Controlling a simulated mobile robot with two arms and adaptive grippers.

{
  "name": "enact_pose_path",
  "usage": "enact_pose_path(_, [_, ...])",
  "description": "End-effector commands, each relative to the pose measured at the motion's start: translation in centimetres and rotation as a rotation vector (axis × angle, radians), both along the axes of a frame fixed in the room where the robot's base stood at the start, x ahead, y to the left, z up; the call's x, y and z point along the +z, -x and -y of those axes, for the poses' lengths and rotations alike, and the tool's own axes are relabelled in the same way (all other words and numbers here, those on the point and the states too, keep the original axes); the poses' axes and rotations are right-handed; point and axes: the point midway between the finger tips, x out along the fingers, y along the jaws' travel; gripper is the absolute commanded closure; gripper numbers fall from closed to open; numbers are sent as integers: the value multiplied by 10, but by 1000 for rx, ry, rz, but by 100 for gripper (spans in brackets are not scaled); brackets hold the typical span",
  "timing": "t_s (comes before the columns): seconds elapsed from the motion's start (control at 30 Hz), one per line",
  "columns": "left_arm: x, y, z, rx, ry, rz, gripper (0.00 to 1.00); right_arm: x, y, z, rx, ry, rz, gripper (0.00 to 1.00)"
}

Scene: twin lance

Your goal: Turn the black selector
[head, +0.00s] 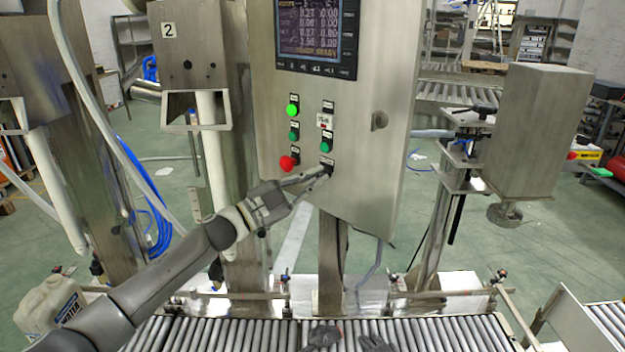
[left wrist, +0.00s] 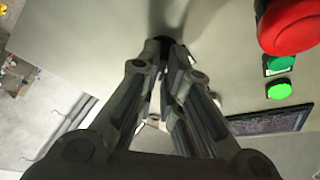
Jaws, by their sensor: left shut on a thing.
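The black selector (head: 328,168) is on the lower right of the steel control panel (head: 345,190), below a green button and right of the red button. My left gripper (head: 322,173) reaches up to it from the lower left and is shut on it. The fingers partly cover the selector, so its angle is hard to tell. In the left wrist view the closed fingertips (left wrist: 166,43) meet at a small dark piece against the panel face, the selector, mostly hidden.
The red button (head: 288,162) is close left of the fingers; green buttons (head: 326,145) and a lit green one (head: 292,109) are above. A display (head: 316,35) tops the panel. A jug (head: 50,306) stands lower left.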

Motion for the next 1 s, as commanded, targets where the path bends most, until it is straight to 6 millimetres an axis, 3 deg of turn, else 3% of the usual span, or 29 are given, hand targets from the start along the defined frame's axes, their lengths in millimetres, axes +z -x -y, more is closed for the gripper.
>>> enact_pose_path(0.17, [6,-1,-1,2,4,8,100,0,0,0,0,0,0,60])
enact_pose_path(0.2, [6,-1,-1,2,4,8,89,0,0,0,0,0,0,60])
enact_pose_path(0.37, [5,0,0,1,3,6,71,0,0,1,0,1,-1,60])
enact_pose_path(0.73, [0,1,-4,2,0,1,71,0,1,6,1,8,-1,60])
enact_pose_path(1.0, [-14,24,-43,4,-2,0,71,0,1,3,1,4,-1,60])
